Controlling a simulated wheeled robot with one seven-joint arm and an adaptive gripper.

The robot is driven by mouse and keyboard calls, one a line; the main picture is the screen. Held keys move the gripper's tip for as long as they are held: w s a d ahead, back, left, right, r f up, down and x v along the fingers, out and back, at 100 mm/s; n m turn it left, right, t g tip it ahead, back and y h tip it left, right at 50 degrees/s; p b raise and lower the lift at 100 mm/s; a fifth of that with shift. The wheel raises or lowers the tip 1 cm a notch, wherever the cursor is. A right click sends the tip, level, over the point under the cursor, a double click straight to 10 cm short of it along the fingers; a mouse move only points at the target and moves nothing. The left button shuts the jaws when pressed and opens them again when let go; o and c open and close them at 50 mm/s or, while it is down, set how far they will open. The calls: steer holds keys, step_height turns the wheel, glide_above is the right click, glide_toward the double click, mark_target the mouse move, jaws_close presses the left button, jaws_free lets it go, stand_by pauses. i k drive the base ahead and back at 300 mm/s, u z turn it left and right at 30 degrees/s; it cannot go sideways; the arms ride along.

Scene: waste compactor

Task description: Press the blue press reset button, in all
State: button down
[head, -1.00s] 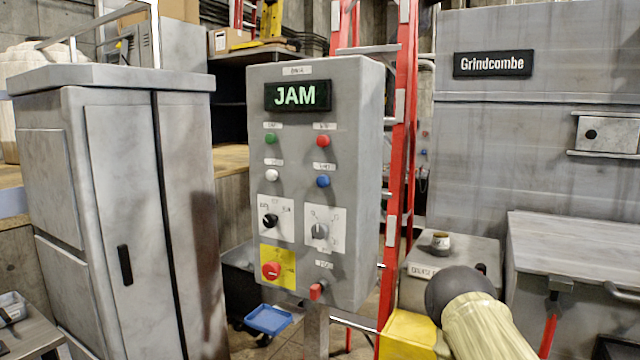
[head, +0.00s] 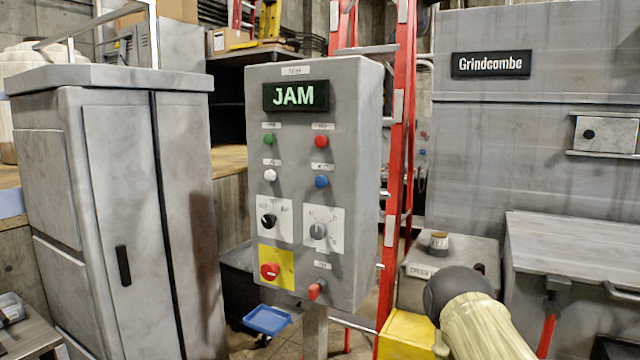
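The blue button (head: 321,182) is on the front of a grey control panel (head: 350,130) standing on a post, at the middle of the head view. It sits below a red button (head: 320,141) and to the right of a white button (head: 270,175). A display (head: 296,96) at the panel's top reads "JAM". My gripper is not in view. Part of my arm shows at the lower right, apart from the panel.
A green button (head: 269,139), a black knob (head: 268,221), a grey knob (head: 318,231), a red emergency button (head: 270,271) and a red switch (head: 315,291) share the panel. A grey cabinet (head: 125,200) stands left. A red ladder (head: 397,160) stands behind the panel.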

mark_target(321, 181)
steer(key=z, duration=1.9)
steer(key=k, duration=0.9)
steer(key=u, duration=1.45)
steer(key=i, duration=0.5)
steer(key=u, duration=0.05)
